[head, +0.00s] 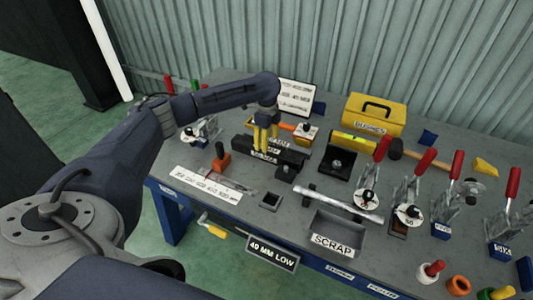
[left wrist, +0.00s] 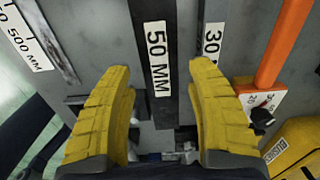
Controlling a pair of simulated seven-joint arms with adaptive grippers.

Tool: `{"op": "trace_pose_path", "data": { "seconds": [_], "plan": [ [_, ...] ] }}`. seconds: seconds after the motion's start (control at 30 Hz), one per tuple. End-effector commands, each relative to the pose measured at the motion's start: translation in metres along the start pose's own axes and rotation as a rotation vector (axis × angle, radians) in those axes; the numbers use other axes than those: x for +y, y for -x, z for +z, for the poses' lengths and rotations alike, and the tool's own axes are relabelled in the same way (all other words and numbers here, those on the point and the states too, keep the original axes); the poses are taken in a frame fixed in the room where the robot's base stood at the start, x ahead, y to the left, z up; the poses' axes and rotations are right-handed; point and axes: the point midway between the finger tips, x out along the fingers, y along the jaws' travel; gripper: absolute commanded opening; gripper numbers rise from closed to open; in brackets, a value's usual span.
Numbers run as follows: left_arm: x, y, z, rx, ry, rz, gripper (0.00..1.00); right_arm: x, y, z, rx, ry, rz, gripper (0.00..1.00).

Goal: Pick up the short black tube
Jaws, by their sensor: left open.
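Two black tubes lie side by side at the back middle of the bench, under my left gripper. One tube (left wrist: 155,75) is labelled 50 MM and runs between the two yellow fingers in the left wrist view. The other tube (left wrist: 212,15) has a label starting with 30 and runs partly behind the right-hand finger. In the head view the dark tubes (head: 292,158) are partly hidden by the fingers. I cannot tell which tube is shorter. My left gripper (head: 264,148) is open and points down; its fingers also show in the left wrist view (left wrist: 160,70). My right gripper is out of view.
An orange-handled tool (left wrist: 285,45) with a white dial lies beside the tubes. A SCRAP tray (head: 338,228) is at the front. A white labelled strip (head: 205,184) lies left.

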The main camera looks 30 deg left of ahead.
Motion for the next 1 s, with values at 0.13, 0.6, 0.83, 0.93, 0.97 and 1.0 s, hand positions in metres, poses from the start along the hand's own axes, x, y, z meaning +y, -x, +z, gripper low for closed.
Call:
{"op": "trace_pose_path", "data": {
  "seconds": [0.13,0.6,0.83,0.93,0.97,1.0],
  "plan": [
    [0.0,-0.003,0.0,0.0,0.0,0.0,0.56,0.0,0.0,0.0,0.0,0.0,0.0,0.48],
    [0.001,-0.049,0.001,0.0,0.0,0.001,0.56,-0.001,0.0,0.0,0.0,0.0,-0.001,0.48],
    [0.0,-0.054,0.001,0.0,0.0,0.0,0.56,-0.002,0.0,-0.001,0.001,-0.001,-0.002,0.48],
    [0.0,-0.054,0.001,0.0,0.0,0.0,0.54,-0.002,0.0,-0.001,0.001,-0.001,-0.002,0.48],
    [0.0,-0.054,0.001,0.0,0.0,0.0,0.5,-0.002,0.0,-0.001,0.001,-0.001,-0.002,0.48],
    [0.0,-0.054,0.001,0.0,0.0,0.0,0.45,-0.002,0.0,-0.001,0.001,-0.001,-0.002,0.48]
  ]
}}
